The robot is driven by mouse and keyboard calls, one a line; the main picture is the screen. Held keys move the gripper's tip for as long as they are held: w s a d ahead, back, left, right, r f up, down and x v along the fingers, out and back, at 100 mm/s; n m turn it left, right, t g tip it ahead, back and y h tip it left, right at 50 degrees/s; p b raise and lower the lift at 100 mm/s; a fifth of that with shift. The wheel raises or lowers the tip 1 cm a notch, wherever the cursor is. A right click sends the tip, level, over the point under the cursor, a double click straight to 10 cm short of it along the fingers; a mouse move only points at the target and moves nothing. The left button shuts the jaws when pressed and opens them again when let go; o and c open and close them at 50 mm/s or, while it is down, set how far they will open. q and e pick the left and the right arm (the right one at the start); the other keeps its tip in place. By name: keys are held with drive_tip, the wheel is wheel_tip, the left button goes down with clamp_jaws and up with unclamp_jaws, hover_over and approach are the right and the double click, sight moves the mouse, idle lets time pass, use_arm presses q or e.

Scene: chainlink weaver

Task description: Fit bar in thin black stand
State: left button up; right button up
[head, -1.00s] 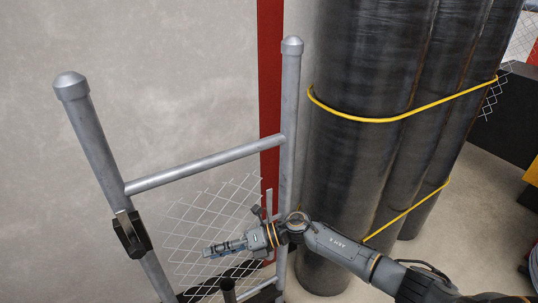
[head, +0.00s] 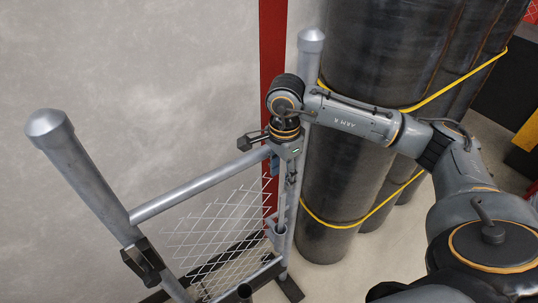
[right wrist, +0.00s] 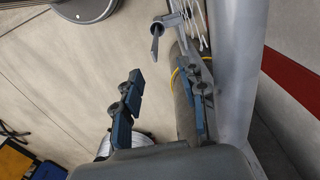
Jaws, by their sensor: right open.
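My right gripper (head: 280,192) points down along the right grey post of the fence frame, below its top rail. In the right wrist view (right wrist: 162,103) its two blue fingers are spread apart with nothing held between them. A small grey cup-like fitting with a thin flat piece (right wrist: 156,42) shows ahead of the fingers; I cannot tell whether this flat piece is the bar. A narrow dark upright tube (head: 245,291) stands at the bottom edge of the head view; it may be the thin black stand, and its lower part is cut off. My left gripper is not in view.
The fence frame has a left post (head: 88,175), a top rail (head: 195,192) and wire mesh (head: 228,235). A black clamp (head: 142,262) sits on the left post. Large dark pipes (head: 340,190) with yellow straps stand close on the right.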

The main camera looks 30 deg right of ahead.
sight(283, 194)
drive_tip(key=f+b, duration=0.4)
drive_tip(key=f, duration=0.1)
drive_tip(key=s+f+b, duration=0.1)
drive_tip(key=f+b, duration=0.1)
drive_tip(key=f, duration=0.1)
drive_tip(key=shift+f+b, duration=0.5)
drive_tip(key=shift+b, duration=0.05)
drive_tip(key=shift+r, duration=0.1)
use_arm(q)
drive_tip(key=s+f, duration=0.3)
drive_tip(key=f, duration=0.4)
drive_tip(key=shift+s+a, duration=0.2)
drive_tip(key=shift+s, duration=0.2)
use_arm(e)
clamp_jaws()
